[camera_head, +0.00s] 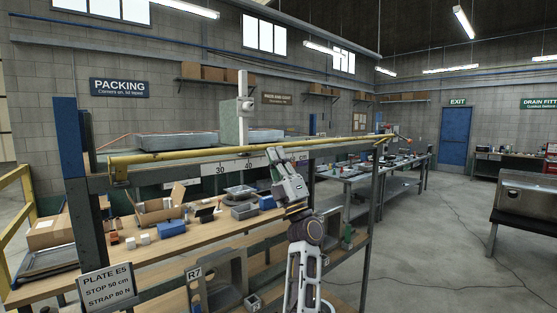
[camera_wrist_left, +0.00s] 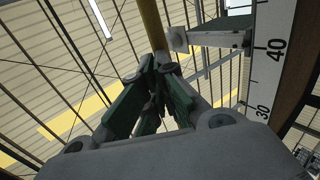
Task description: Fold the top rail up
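The top rail (camera_head: 190,152) is a long yellow bar. It runs nearly level across the front of the rack in the head view, from a bracket at the left post to the right end. A white scale strip (camera_head: 236,167) marked 30 and 40 sits just below it, and also shows at right in the left wrist view (camera_wrist_left: 272,60). My left gripper (camera_head: 287,153) is at the rail, just right of the 40 mark. In the left wrist view its green-padded fingers (camera_wrist_left: 158,66) converge at a yellow bar (camera_wrist_left: 151,28); I cannot tell whether they grip it. My right gripper is not in view.
A pale upright (camera_head: 243,95) with a block stands behind the rail. A plate (camera_head: 106,284) reads "PLATE E5, STOP 50 cm, STRAP 80 N". The wooden shelf (camera_head: 85,272) below holds boxes and small parts. A blue-topped post (camera_head: 70,150) stands left. Open floor lies right.

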